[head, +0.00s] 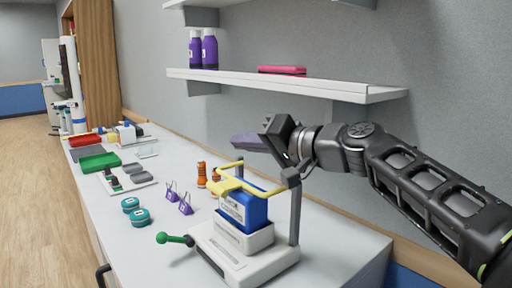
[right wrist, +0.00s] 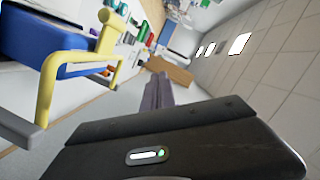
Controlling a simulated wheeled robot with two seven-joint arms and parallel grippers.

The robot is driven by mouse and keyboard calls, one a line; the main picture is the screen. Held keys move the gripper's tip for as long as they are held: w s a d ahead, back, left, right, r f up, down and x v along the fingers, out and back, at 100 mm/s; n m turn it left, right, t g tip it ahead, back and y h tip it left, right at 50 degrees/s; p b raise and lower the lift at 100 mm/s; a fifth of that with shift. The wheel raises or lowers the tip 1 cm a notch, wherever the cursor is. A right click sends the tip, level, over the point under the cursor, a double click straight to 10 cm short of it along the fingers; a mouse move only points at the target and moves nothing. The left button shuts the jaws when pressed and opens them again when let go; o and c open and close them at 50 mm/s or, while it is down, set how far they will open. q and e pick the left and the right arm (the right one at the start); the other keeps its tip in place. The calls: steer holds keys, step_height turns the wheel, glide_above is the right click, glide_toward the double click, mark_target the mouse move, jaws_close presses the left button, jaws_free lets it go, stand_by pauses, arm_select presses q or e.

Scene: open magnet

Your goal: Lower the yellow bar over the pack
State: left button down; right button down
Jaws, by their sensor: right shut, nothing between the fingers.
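The yellow bar (head: 262,191) is a bent frame hinged at grey posts on a white device (head: 240,262). It lies roughly level across the top of the blue pack (head: 240,212), which sits in the device's white tray. I cannot tell whether the bar touches the pack. In the right wrist view the bar (right wrist: 46,88) passes beside the blue pack (right wrist: 55,38) at the left. My right gripper (head: 238,141) is above and behind the bar, apart from it. Its purple-grey fingers (right wrist: 158,88) are together and empty. My left gripper is not in view.
A green-knobbed lever (head: 172,239) sticks out from the device's left side. Orange bottles (head: 202,174), purple clips (head: 184,205) and teal round tins (head: 138,216) stand to the left. A white shelf (head: 300,83) hangs above my right gripper. The counter's front right corner is clear.

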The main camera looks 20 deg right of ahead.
mark_target(227, 190)
steer(key=a+f+n+b, duration=0.1)
steer(key=f, duration=0.1)
steer(key=s+a+f+n+h+b, duration=0.1)
steer(key=f+n+b, duration=0.1)
steer(key=a+f+n+b, duration=0.2)
steer(key=shift+s+f+h, duration=0.2)
steer(key=shift+f+h, duration=0.15)
steer(key=shift+h, duration=0.05)
steer(key=shift+a+f+b, duration=0.1)
steer(key=shift+f+b, duration=0.4)
steer(key=shift+b, duration=0.25)
steer(key=shift+a+f, duration=0.1)
steer(key=shift+f, duration=0.2)
